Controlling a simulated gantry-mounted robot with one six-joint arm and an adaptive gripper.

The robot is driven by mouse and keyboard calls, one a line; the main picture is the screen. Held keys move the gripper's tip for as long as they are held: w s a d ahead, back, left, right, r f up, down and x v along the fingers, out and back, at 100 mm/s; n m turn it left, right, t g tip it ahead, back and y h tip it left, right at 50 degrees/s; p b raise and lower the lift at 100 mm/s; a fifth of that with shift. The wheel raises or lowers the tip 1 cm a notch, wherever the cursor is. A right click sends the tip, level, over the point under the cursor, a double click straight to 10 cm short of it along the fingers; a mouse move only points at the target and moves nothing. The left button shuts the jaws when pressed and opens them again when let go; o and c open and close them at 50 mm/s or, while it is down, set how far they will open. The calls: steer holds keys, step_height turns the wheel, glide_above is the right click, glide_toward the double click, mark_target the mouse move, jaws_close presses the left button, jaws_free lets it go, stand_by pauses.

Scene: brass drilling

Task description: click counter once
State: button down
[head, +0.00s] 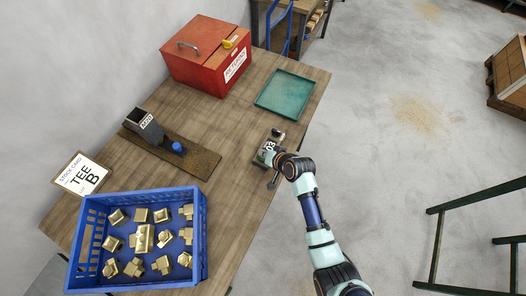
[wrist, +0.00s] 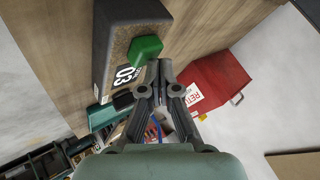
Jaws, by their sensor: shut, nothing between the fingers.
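The counter (head: 266,154) is a small grey unit marked 03 on the table's right side in the head view. In the wrist view its dark grey body (wrist: 117,22) shows with a green button (wrist: 145,50) and the white 03 label. My gripper (wrist: 158,66) is shut and empty, with its fingertips right beside the green button. I cannot tell whether they touch it. In the head view my gripper (head: 278,154) is at the counter and hides part of it.
A red lidded box (head: 200,62) and a green tray (head: 286,93) stand at the far end. A dark board (head: 203,160) carries a grey holder (head: 146,125) and blue knob (head: 177,147). A blue crate (head: 203,235) of brass fittings and a stock card (head: 82,174) are at the near left.

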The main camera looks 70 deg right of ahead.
steer(key=shift+f, duration=0.35)
steer(key=shift+r, duration=0.15)
stand_by(0.3)
steer(key=shift+r+p, duration=0.85)
steer(key=shift+r, duration=0.05)
step_height(320, 180, up, 5)
steer(key=p, duration=0.5)
steer(key=shift+r, duration=0.1)
stand_by(0.4)
